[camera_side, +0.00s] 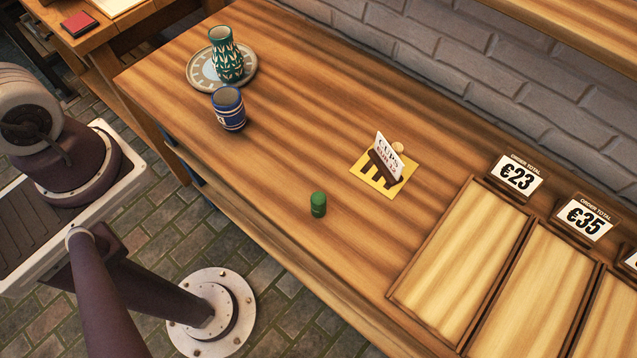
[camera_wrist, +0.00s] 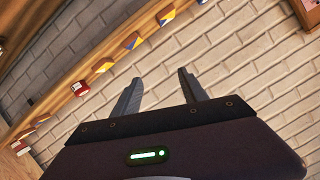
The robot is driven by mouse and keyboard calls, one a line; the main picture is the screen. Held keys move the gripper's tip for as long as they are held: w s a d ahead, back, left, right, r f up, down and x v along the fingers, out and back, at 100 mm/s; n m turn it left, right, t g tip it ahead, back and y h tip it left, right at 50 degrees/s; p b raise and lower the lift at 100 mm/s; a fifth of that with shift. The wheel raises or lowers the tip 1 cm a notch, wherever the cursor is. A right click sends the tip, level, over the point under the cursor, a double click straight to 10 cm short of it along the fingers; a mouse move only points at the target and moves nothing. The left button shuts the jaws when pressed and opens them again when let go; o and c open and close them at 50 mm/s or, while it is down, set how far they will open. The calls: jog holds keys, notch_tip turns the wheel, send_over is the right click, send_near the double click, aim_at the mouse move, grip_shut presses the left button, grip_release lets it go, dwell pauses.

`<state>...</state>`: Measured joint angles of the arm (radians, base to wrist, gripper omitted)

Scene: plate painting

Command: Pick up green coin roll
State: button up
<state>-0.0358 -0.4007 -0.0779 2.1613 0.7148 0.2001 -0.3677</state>
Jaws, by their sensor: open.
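The green coin roll (camera_side: 318,205) stands upright on the wooden table, near its front edge and just in front of a yellow card. It is not seen in the wrist view. My gripper (camera_wrist: 158,85) shows in the wrist view with its two fingers apart and nothing between them. The fingers point toward a light brick wall, away from the table top. In the side view the gripper itself is out of frame, so its distance from the coin roll cannot be told.
Wooden trays (camera_side: 460,265) with price signs (camera_side: 517,177) lie at right. A blue cup (camera_side: 228,108) and a green patterned vase (camera_side: 226,55) on a plate (camera_side: 196,74) stand at far left. The table between is clear.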

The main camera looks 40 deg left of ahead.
jog(key=w+d+m+h, duration=0.5)
jog(key=d+m+h, duration=0.25)
jog(key=d, duration=0.35)
jog(key=m+g+h, duration=0.7)
jog(key=m+g, duration=0.3)
jog(key=g, duration=0.7)
send_over(323, 210)
jog(key=w+a, duration=0.1)
jog(key=a, duration=0.4)
notch_tip(323, 210, down, 10)
jog(key=f, duration=0.1)
jog(key=shift+n, duration=0.25)
notch_tip(323, 210, down, 34)
jog(key=shift+r, duration=0.2)
jog(key=x, duration=0.3)
jog(key=f+x, duration=0.1)
jog(key=x, duration=0.3)
jog(key=shift+c, duration=0.3)
